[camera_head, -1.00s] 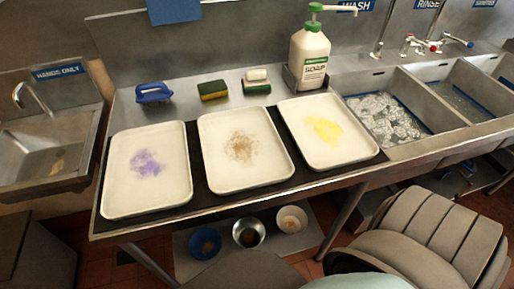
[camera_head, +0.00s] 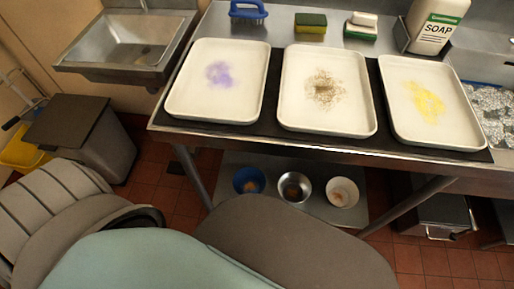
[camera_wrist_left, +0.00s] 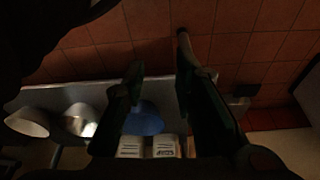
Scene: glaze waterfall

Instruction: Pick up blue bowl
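The blue bowl (camera_head: 249,180) sits on the low shelf under the table, at the left end of a row of bowls, with something brownish inside. It also shows in the left wrist view (camera_wrist_left: 146,121), partly behind a finger. My left gripper (camera_wrist_left: 159,58) is open and empty in the left wrist view, its two dark fingers spread. The bowl appears between the fingers, apart from them. My left gripper is hidden in the head view, and my right gripper is not seen.
A steel bowl (camera_head: 295,188) and a white bowl (camera_head: 342,192) stand right of the blue bowl on the low shelf (camera_head: 320,221). Above is the steel table with three white trays. Table legs flank the shelf. A grey bin (camera_head: 85,140) stands left.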

